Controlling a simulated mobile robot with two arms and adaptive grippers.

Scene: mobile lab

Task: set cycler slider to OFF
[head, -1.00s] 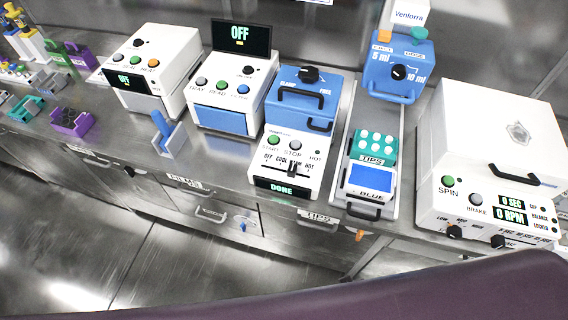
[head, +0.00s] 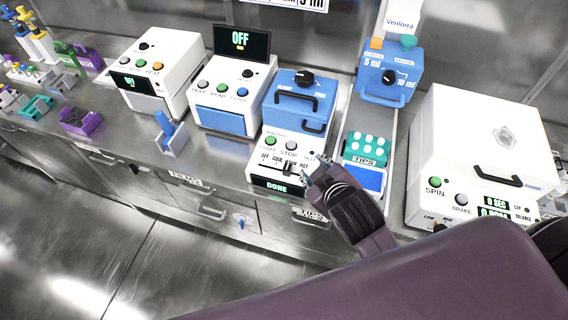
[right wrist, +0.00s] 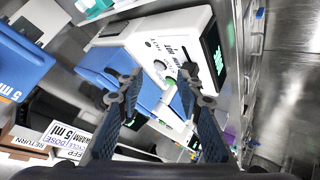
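The cycler (head: 256,170) is a white unit with a blue lid, green START and grey STOP buttons and a display reading DONE. Its slider (head: 289,168) is a small dark knob on a scale marked OFF, COOL, RUN, HOT; it appears near RUN, right of OFF. My right gripper (head: 315,175) is just right of the slider, at the cycler's front right corner, apart from the knob. In the right wrist view, the gripper (right wrist: 156,85) has its fingers spread with nothing between them, and the cycler's dark display (right wrist: 214,48) lies beyond. My left gripper is out of view.
A white centrifuge (head: 470,130) is further right. Bare steel counter (head: 215,150) shows left of the cycler.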

